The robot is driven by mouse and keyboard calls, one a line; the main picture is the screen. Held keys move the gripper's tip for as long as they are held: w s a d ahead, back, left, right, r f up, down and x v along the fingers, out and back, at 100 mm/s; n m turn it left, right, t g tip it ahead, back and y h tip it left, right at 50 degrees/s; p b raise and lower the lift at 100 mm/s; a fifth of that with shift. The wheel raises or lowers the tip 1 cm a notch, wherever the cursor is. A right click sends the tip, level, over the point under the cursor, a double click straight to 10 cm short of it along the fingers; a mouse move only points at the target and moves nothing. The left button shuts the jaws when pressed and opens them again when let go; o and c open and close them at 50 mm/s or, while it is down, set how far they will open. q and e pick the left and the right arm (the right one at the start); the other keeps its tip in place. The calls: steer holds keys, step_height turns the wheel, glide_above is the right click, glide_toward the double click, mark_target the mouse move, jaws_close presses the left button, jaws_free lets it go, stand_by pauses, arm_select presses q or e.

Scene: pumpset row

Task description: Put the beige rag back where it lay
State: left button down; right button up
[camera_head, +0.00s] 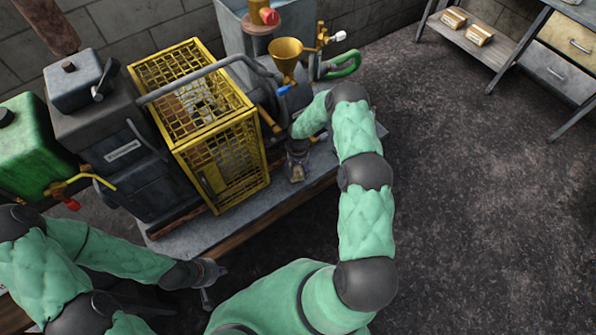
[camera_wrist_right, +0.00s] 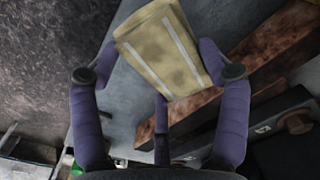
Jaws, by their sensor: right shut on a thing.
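The beige rag (camera_wrist_right: 166,48), a folded cloth with two pale stripes and brownish stains, lies between the purple fingers of my right gripper (camera_wrist_right: 158,62) in the right wrist view. My right gripper is shut on it. In the head view my right gripper (camera_head: 297,160) points down over the front part of the grey bench top (camera_head: 215,232), right of the yellow cage, and a small beige bit of the rag shows at its tips. Whether the rag touches the bench top I cannot tell. My left gripper (camera_head: 208,284) is low at the left, in front of the bench; its finger opening is unclear.
The yellow mesh cage (camera_head: 220,160) stands close left of my right gripper. A yellow funnel (camera_head: 286,52), pipes and a green hose (camera_head: 343,66) are behind it. A dark engine and green tank (camera_head: 38,140) stand left. A shelf (camera_head: 480,48) is far right; open floor lies between.

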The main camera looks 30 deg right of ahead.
mark_target(298, 170)
steer(key=shift+w+d+f+b, duration=0.15)
steer(key=shift+f+b, duration=0.25)
steer(key=shift+f, duration=0.55)
steer(key=shift+w+a+f+b, duration=0.1)
steer(key=shift+f+b, duration=0.25)
steer(key=shift+f, duration=0.6)
steer(key=shift+r, duration=0.1)
steer(key=shift+f, duration=0.2)
steer(key=o, duration=1.2)
steer(key=shift+o, duration=0.2)
steer(key=shift+r, duration=0.1)
steer(key=shift+r, duration=0.2)
step_height(298, 170, up, 12)
steer(key=p, duration=0.3)
steer(key=shift+f+p, duration=0.1)
steer(key=shift+p, duration=0.2)
